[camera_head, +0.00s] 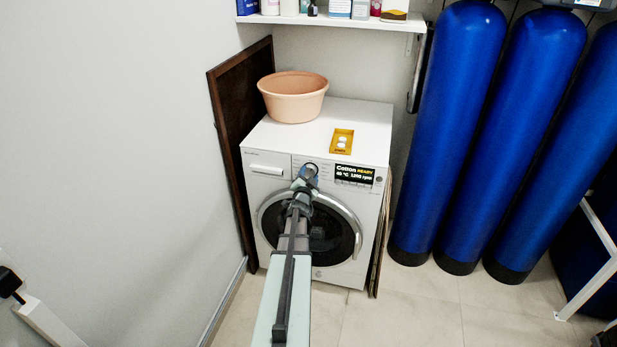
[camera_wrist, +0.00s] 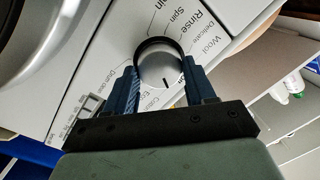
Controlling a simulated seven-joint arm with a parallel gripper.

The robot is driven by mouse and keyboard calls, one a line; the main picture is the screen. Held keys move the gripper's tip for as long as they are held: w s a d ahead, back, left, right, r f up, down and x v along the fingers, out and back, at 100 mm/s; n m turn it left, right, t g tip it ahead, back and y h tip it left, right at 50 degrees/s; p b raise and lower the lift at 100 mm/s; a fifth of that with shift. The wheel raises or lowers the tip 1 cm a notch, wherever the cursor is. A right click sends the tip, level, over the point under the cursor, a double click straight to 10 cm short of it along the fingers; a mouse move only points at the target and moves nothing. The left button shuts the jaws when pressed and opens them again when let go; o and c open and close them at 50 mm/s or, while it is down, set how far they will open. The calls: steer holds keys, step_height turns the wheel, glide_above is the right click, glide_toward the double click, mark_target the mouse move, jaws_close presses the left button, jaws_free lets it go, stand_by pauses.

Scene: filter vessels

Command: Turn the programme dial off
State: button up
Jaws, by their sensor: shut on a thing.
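The washing machine (camera_head: 264,190) stands against the back wall, and its display (camera_head: 354,174) reads Cotton, READY, 40 °C, 1200 rpm. The programme dial (camera_wrist: 160,68) is a round silver knob with a dark ring, with programme names such as Rinse, Spin, Wool and Delicate around it. A dark mark on the knob points toward the bottom of the wrist view. My gripper (camera_wrist: 160,84) is shut on the dial, one blue finger on each side. In the head view my gripper (camera_head: 308,172) covers most of the dial.
A peach basin (camera_head: 293,98) and a yellow tray (camera_head: 335,149) with white tablets sit on top of the machine. The round door (camera_head: 345,232) lies below the dial. Tall blue tanks (camera_head: 455,130) stand at right, and a dark board (camera_head: 229,130) leans at left.

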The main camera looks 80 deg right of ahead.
steer(key=shift+n+y, duration=0.3)
steer(key=shift+n, duration=2.4)
steer(key=shift+r, duration=0.1)
steer(key=o, duration=1)
steer(key=shift+o, duration=0.2)
steer(key=shift+a, duration=0.15)
steer(key=s+a, duration=0.1)
steer(key=a, duration=1.2)
steer(key=shift+a+r, duration=0.25)
steer(key=shift+r, duration=0.05)
